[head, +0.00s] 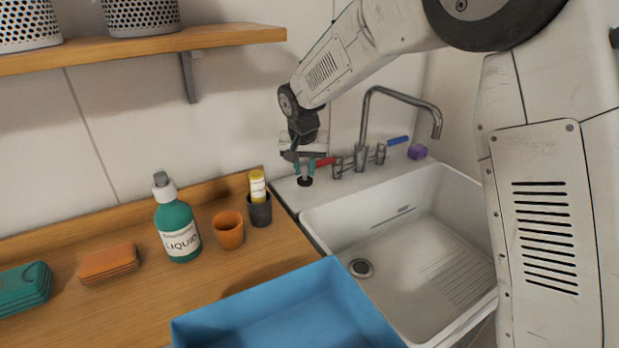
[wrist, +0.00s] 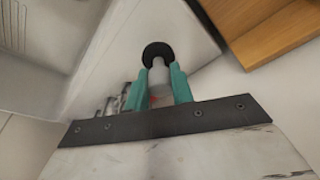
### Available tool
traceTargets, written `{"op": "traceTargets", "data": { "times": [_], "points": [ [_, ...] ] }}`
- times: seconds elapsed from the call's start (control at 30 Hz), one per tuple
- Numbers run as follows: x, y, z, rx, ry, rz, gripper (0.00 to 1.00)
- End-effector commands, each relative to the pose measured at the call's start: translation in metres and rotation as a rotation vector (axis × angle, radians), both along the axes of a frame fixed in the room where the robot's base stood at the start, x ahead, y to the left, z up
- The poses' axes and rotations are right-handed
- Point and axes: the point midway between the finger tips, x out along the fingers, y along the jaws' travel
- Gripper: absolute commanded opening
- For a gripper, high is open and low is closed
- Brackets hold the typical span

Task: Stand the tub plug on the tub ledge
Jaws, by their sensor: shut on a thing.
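The tub plug has a black round base and a pale stem. My gripper (head: 304,171) is shut on the stem, with the black base (head: 305,182) pointing down at the left end of the white tub ledge (head: 284,188). In the wrist view the teal fingers of my gripper (wrist: 159,88) hold the plug's stem on both sides, and the plug's black base (wrist: 157,50) shows beyond the fingertips, over the white ledge. The plug looks upright. I cannot tell whether its base touches the ledge.
The white tub (head: 420,245) lies right of the ledge. The faucet (head: 367,115), a blue item (head: 398,140) and a purple block (head: 417,152) stand along the back. A dark cup (head: 260,212), an orange cup (head: 229,232) and a green bottle (head: 177,225) stand on the wooden counter. A blue bin (head: 255,310) is in front.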

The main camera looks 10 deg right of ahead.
Motion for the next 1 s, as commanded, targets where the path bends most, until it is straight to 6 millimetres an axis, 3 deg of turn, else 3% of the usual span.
{"op": "traceTargets", "data": {
  "times": [0.3, 0.67, 0.7, 0.73, 1.0],
  "points": [
    [0.000, -0.001, -0.037, -0.001, 0.000, 0.000, 0.00],
    [0.000, -0.001, -0.041, -0.001, 0.000, 0.000, 0.00],
    [0.000, -0.001, -0.040, -0.001, 0.000, 0.000, 0.34],
    [0.000, -0.001, -0.040, -0.001, 0.000, 0.000, 0.43],
    [0.000, -0.001, -0.039, 0.000, -0.001, 0.000, 0.45]
  ]
}}
